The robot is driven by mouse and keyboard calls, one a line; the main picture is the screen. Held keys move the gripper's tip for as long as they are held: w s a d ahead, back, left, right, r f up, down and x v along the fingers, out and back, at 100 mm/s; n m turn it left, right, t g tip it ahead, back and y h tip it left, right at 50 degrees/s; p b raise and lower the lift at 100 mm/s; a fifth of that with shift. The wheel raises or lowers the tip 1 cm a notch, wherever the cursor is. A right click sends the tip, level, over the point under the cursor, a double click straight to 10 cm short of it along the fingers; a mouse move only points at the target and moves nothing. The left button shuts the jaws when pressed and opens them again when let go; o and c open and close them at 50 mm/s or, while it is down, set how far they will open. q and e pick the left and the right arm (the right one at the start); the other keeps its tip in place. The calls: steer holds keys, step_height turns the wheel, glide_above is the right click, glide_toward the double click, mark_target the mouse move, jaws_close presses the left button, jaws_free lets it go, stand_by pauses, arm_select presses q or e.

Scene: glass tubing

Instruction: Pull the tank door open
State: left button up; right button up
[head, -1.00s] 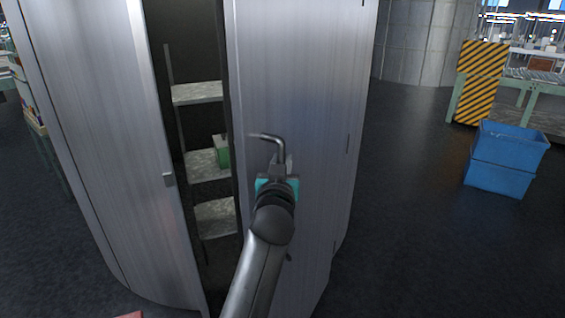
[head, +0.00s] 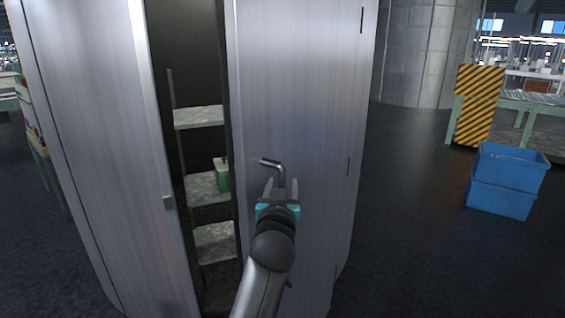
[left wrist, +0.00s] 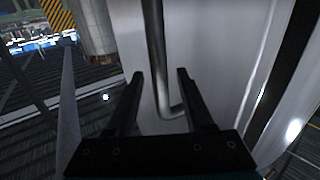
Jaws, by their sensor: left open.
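The tank (head: 100,140) is a tall brushed-metal body with a dark opening. Its door (head: 305,100) is the metal panel right of the opening, with hinges at its right edge, and it stands ajar. A bent metal bar handle (head: 271,163) sticks out from the door. My left gripper (head: 281,184) is open at the handle's lower end. In the left wrist view the handle (left wrist: 155,50) runs between the two spread fingers (left wrist: 160,75) and bends toward the door; I see no finger closed on it. My right gripper is not in view.
Inside the opening are several grey shelves (head: 198,117) and a green box (head: 221,174). Stacked blue crates (head: 506,180) and a striped barrier (head: 478,105) stand at right. The dark floor between is clear.

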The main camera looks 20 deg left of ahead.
arm_select(q)
step_height(320, 180, up, 20)
stand_by(0.4)
steer(key=shift+c, duration=0.3)
